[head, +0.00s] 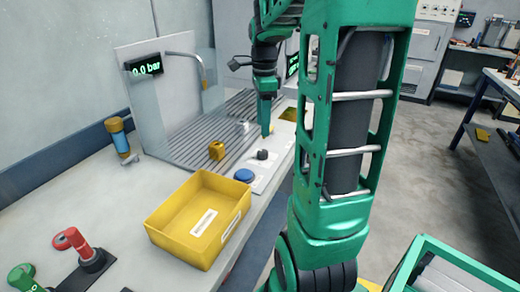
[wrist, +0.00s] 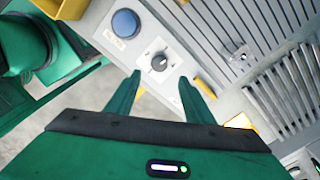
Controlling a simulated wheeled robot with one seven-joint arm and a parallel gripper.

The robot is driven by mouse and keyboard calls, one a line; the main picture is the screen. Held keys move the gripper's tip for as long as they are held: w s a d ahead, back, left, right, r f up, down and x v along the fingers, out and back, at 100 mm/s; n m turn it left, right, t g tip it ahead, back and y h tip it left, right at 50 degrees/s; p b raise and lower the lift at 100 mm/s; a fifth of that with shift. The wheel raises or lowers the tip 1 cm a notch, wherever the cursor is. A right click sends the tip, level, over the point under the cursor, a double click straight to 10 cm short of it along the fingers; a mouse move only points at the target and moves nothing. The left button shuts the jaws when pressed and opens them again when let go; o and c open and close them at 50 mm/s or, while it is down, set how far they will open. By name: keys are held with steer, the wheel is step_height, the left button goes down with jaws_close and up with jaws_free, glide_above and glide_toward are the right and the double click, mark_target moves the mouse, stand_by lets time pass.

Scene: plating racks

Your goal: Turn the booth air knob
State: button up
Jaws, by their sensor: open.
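The air knob is a small dark round knob (head: 262,155) on a pale panel along the bench's front edge. In the wrist view the knob (wrist: 158,63) sits on a white square plate with marks around it. My gripper (wrist: 160,79) is open and empty, its two green fingers pointing toward the knob, which appears just beyond and between the tips. In the head view my gripper (head: 267,130) hangs pointing down over the panel, a little beyond the knob; contact is not seen. A display (head: 145,68) on the booth reads 0.0 bar.
A blue button (head: 244,175) is beside the knob and shows in the wrist view (wrist: 125,23). A yellow bin (head: 180,245) stands nearer on the bench. A slatted grey deck (head: 190,140) lies behind, with a small yellow block (head: 217,150) at its edge.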

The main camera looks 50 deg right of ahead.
mark_target(262, 151)
step_height(262, 151, down, 10)
steer(key=shift+f, duration=0.1)
stand_by(0.4)
steer(key=c, duration=1)
